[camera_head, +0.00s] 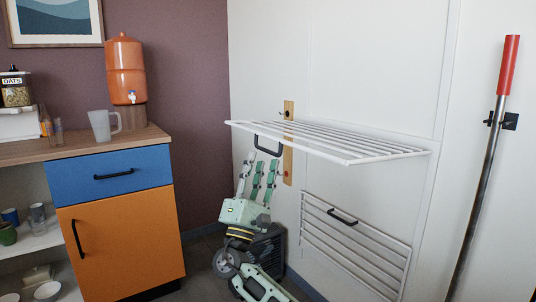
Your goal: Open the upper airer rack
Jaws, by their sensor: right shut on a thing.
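The upper airer rack (330,138) is a white slatted frame. It stands out from the wall, roughly level, with its slats running lengthwise. Its black handle (256,143) hangs below the near left rail. My right gripper (263,160), mint green, reaches up from below. Its fingertips are at the lower part of this handle and shut on it; the exact contact is small and hard to see. The lower airer rack (355,245) is folded down against the wall, with its own black handle (344,217). My left gripper is not in view.
A wooden wall strip (288,165) is behind the rack. At the left stands a cabinet with a blue drawer (110,175) and an orange door (120,240); a jug (101,126) and orange dispenser (125,70) are on top. A red-handled pole (508,65) hangs at right.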

